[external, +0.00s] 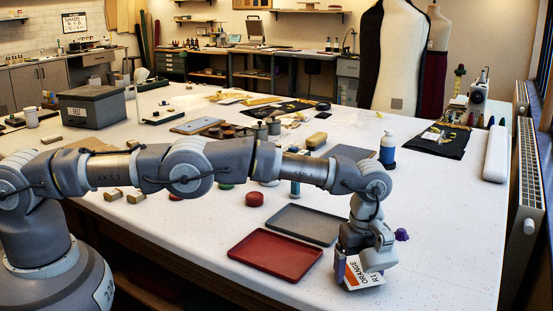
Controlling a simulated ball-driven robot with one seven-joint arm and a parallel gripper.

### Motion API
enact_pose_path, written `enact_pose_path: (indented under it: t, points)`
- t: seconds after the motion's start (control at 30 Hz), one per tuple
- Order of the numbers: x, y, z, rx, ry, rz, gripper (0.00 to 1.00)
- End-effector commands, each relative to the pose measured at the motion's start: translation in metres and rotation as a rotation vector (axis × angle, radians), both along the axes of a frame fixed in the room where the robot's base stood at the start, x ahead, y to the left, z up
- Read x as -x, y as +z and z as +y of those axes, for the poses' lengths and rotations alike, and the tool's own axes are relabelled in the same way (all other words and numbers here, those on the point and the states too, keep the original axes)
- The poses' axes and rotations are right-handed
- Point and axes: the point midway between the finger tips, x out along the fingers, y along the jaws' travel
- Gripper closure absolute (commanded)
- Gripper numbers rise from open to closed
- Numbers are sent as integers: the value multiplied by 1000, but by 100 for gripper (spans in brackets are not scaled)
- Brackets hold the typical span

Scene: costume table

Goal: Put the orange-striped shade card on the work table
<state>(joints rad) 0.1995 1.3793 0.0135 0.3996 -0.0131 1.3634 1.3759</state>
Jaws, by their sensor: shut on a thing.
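The orange-striped shade card (369,281) is white with an orange stripe and black lettering that reads "ORANGE". It is tilted at the front right of the work table (440,235). My gripper (352,273) points down over the table and is shut on the card. The gripper hides part of the card. I cannot tell whether the card's lower edge touches the tabletop.
A red tray (275,256) and a grey tray (303,224) lie to the left of my gripper. A small purple thing (402,234) is just right of my wrist. A blue-and-white bottle (387,148) stands farther back. The table to the right is clear.

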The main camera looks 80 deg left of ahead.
Motion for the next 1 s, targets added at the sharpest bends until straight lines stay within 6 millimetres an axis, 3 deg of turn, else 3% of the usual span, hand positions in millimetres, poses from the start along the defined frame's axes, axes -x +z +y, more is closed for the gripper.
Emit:
enact_pose_path:
  t: [0.1, 0.13, 0.17, 0.47, 0.57, 0.9, 1.0]
  points:
    - [0, -4, 0, 0, 0, 0, 43]
    - [0, -3, 0, 0, 0, 0, 4]
    - [0, -3, 0, 0, 0, 0, 0]
    - [0, 4, 0, 0, 0, -1, 0]
    - [-1, 20, 0, 1, 0, -4, 0]
    - [-1, 102, 0, 1, 0, -2, 0]
    - [0, 115, 0, 0, 0, -1, 0]
